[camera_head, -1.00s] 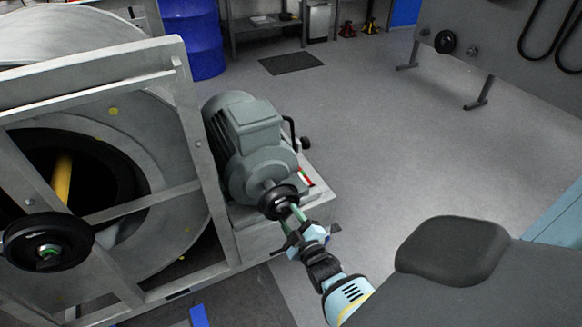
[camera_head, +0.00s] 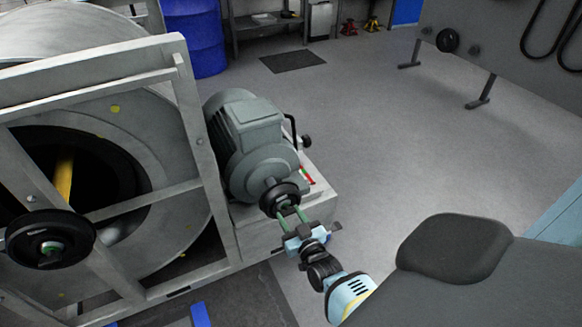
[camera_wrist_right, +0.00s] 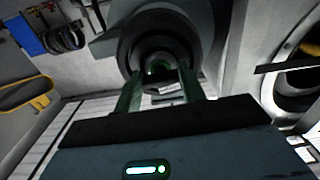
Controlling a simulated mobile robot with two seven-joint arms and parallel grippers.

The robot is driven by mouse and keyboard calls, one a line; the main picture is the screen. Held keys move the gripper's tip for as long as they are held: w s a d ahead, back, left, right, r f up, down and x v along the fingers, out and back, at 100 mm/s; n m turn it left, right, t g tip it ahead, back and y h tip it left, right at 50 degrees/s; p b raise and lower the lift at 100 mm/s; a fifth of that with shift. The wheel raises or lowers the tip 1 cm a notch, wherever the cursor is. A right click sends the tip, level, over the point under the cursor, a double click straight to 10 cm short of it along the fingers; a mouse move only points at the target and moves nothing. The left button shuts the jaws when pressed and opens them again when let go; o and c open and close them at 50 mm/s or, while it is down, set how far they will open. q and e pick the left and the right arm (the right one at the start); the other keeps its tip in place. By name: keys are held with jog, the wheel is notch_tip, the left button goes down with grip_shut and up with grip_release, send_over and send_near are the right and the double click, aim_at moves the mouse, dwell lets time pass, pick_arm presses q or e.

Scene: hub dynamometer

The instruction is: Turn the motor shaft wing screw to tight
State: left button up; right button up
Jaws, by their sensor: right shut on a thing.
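The grey electric motor (camera_head: 250,145) stands on a pale base beside the large drum frame. Its shaft end carries a round black hub (camera_head: 280,196) facing me. My right gripper (camera_head: 291,214) reaches this hub from the front, with its two green fingers at the hub's face. The gripper is shut on the wing screw there, which is mostly hidden between the fingers. I cannot read the screw's tightness. My left gripper is not in view.
The metal frame (camera_head: 195,150) with the drum stands close on the left, with a black handwheel (camera_head: 50,238) on its front. A blue barrel (camera_head: 195,38) stands behind. The floor right of the motor is clear. A grey panel on legs (camera_head: 505,50) stands far right.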

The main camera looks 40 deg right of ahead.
jog(key=shift+m, duration=0.4)
jog(key=o, duration=1)
jog(key=p+v, duration=0.1)
jog(key=v, duration=0.7)
jog(key=shift+w, duration=0.1)
